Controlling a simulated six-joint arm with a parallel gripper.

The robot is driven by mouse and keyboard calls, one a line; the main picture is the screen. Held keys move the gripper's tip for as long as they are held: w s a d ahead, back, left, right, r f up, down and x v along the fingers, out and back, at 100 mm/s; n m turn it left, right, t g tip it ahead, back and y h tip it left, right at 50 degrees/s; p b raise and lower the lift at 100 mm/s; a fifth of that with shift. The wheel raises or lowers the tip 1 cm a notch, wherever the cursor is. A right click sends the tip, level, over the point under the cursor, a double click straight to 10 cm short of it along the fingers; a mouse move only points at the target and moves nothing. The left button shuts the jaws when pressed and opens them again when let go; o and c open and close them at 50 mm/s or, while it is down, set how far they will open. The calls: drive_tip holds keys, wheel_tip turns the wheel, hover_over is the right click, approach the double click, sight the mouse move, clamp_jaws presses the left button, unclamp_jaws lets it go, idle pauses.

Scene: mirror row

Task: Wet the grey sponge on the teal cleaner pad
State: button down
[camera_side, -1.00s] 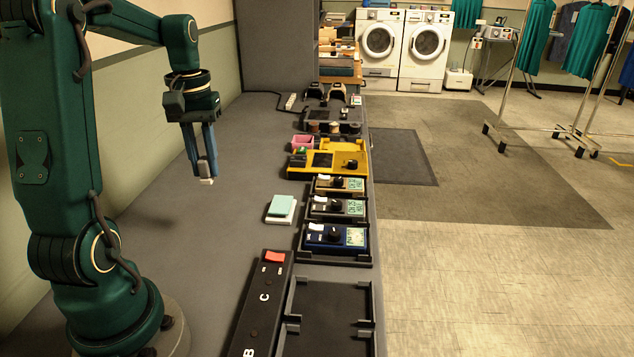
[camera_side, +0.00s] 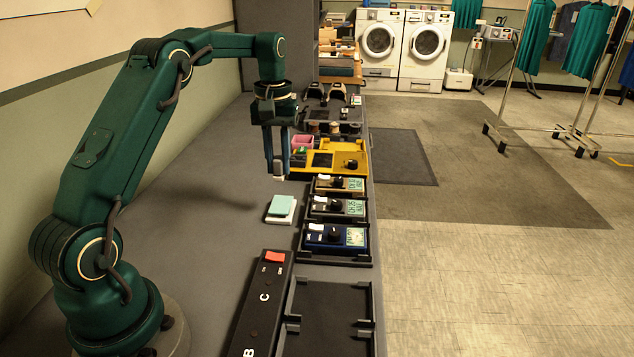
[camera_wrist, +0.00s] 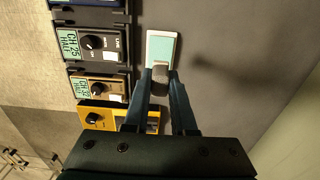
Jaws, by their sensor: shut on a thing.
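My gripper (camera_side: 278,168) is shut on the small grey sponge (camera_wrist: 159,75), held between the fingertips with its end pointing down. The teal cleaner pad (camera_side: 281,206) sits on a white base on the grey bench, and the pad also shows in the wrist view (camera_wrist: 161,48). In the side view the sponge is above and slightly behind the pad, apart from it. The fingers hide parts of the sponge's sides.
A row of devices in dark trays, among them a blue one (camera_side: 335,237), stands right of the pad. A yellow tray (camera_side: 330,160) and a pink container (camera_side: 303,141) are further back. The bench left of the pad is clear.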

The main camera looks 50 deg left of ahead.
hover_over(281, 203)
drive_tip(key=shift+d+f, duration=0.1)
drive_tip(key=shift+f, duration=2.6)
drive_tip(key=shift+s+f, duration=0.1)
drive_tip(key=shift+f, duration=0.75)
drive_tip(key=shift+r, duration=3.55)
drive_tip(key=shift+w+d+r, duration=0.2)
drive_tip(key=shift+d+r, duration=0.1)
drive_tip(key=s+d+r+m, duration=0.3)
drive_tip(key=s+d+m, duration=0.1)
drive_tip(key=d, duration=0.2)
drive_tip(key=s+d+r+m, duration=0.3)
drive_tip(key=s+d+m, duration=0.2)
drive_tip(key=d, duration=0.2)
drive_tip(key=shift+s+d+r, duration=0.2)
drive_tip(key=shift+s+r, duration=0.05)
